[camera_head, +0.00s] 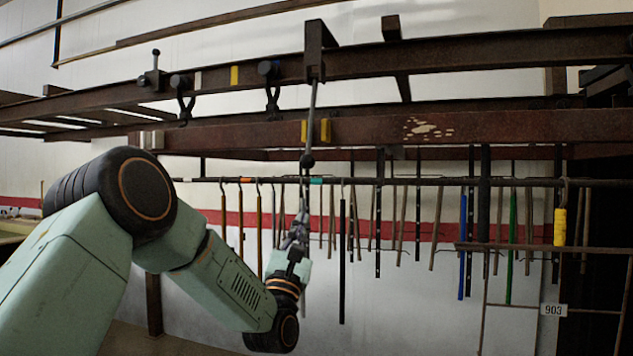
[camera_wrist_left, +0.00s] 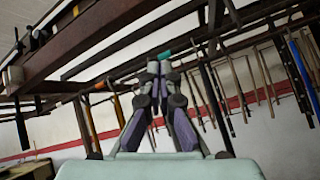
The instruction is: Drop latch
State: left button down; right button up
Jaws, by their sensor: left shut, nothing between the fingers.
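A grey metal rod with a dark ball end (camera_head: 307,160), which looks like the drop latch, hangs near upright from a rusty bracket (camera_head: 314,45) on the upper rail. It passes in front of the lower rail, between small yellow blocks. My left gripper (camera_head: 303,212) points up below the ball end, with its fingers together and nothing seen between them. A gap shows between fingertips and ball in the head view; its depth is unclear. In the left wrist view the gripper's fingertips (camera_wrist_left: 158,66) meet at the middle. My right gripper is not in view.
Rusty rails (camera_head: 450,128) run across above my arm. A bar (camera_head: 400,182) with several hanging rods and tools lies behind the gripper. A short upright handle with a ball top (camera_head: 155,58) stands at the upper rail's left. A white wall with a red stripe is behind.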

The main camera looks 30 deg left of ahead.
pick_arm(q)
notch_tip(320, 180, up, 10)
jog(key=w+n+p, duration=0.2)
jog(key=n, duration=0.1)
jog(key=shift+w+a+y, duration=0.15)
jog(key=shift+w+y, duration=0.05)
jog(key=shift+y, duration=0.1)
dwell(1.4)
jog(key=shift+s, duration=0.1)
